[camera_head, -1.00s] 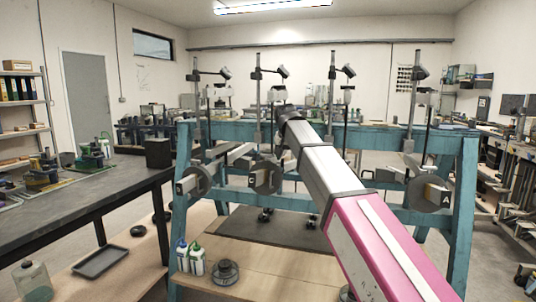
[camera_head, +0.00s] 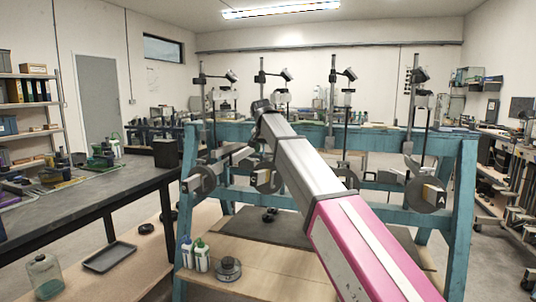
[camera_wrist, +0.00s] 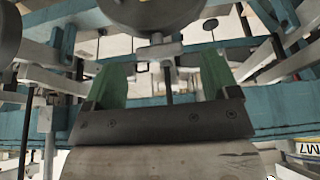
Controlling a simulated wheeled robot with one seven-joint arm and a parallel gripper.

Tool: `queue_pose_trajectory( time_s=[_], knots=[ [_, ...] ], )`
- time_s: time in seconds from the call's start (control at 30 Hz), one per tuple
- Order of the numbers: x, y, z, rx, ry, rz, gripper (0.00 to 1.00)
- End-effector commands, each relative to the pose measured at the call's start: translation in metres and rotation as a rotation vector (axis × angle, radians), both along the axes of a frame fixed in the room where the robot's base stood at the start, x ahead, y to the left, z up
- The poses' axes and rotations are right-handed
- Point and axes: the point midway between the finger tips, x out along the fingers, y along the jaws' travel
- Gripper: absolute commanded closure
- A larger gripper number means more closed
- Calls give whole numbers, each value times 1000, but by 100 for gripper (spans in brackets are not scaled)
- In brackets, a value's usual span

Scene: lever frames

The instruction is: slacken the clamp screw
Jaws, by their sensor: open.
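A teal frame (camera_head: 465,200) carries several lever arms with round grey discs; one disc (camera_head: 427,194) hangs on the right by a block marked A. Two more discs, the left disc (camera_head: 202,180) and the middle disc (camera_head: 266,177), hang further left. My gripper (camera_wrist: 163,62) shows in the wrist view with green fingers apart and nothing held between them. A round grey disc (camera_wrist: 150,14) and pale bars lie beyond the fingers. In the head view my arm reaches to the frame's left-middle, its tip partly hidden. I cannot make out which part is the clamp screw.
Upright posts with small lamp-like heads (camera_head: 350,74) rise behind the frame. A dark workbench (camera_head: 100,195) stands on the left. White bottles (camera_head: 196,256) and a round grey weight (camera_head: 228,268) sit on the low wooden shelf. A label reading M7 (camera_wrist: 309,149) shows at lower right.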

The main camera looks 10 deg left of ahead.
Motion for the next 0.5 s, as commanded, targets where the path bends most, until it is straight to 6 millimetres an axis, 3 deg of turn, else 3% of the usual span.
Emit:
queue_pose_trajectory(
  time_s=[0.2, 0.5],
  knots=[
    [7, -1, -18, -1, 1, 0, 19],
    [9, -1, -20, 0, 0, 0, 19]
  ],
)
